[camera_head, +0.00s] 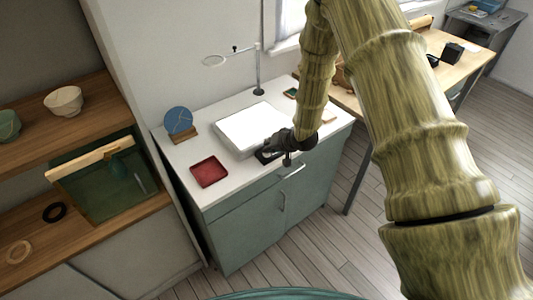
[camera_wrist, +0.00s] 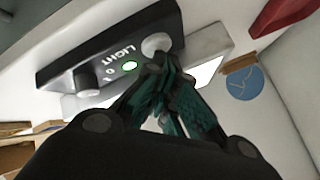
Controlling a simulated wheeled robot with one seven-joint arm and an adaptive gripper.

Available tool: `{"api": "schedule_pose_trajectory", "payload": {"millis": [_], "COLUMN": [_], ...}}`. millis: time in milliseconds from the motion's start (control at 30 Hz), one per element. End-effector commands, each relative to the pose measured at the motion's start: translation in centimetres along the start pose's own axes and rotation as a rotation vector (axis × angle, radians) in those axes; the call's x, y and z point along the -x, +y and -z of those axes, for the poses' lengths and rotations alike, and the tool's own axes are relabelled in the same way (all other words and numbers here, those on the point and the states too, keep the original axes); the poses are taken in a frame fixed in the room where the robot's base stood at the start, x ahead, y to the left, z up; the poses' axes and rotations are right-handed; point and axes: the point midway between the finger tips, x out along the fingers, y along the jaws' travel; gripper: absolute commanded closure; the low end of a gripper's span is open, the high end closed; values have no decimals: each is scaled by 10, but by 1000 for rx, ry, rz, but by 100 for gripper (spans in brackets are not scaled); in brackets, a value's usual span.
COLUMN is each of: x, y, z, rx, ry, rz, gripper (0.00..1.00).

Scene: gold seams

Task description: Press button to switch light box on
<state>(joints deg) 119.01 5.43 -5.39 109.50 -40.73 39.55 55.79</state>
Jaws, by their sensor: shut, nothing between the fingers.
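The light box (camera_head: 252,127) is a flat white slab on the cabinet top, its top bright white; I cannot tell if it glows. Its dark control unit (camera_head: 262,157) is at its front edge, partly hidden by my gripper (camera_head: 272,146). In the wrist view the control unit (camera_wrist: 108,52) is marked LIGHT and has a green indicator (camera_wrist: 131,65), a black knob (camera_wrist: 86,82) and a round pale button (camera_wrist: 156,43). My gripper (camera_wrist: 162,68) is shut and empty, its fingertips right at the button's edge. I cannot tell whether they touch it.
A red tray (camera_head: 209,171) and a blue disc on a wooden stand (camera_head: 179,121) are on the cabinet top. A lamp or magnifier (camera_head: 258,70) stands behind the light box. Wooden shelves (camera_head: 50,125) with bowls are at left, and a wooden table (camera_head: 450,75) is at right.

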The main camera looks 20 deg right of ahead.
Motion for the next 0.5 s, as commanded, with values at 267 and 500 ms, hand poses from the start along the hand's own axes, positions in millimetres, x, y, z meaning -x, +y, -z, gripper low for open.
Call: {"api": "schedule_pose_trajectory", "payload": {"millis": [267,500], "x": [0,6], "y": [0,-4], "z": [0,4], "rx": [1,0], "ry": [0,0], "rz": [0,0], "gripper": [100,100]}}
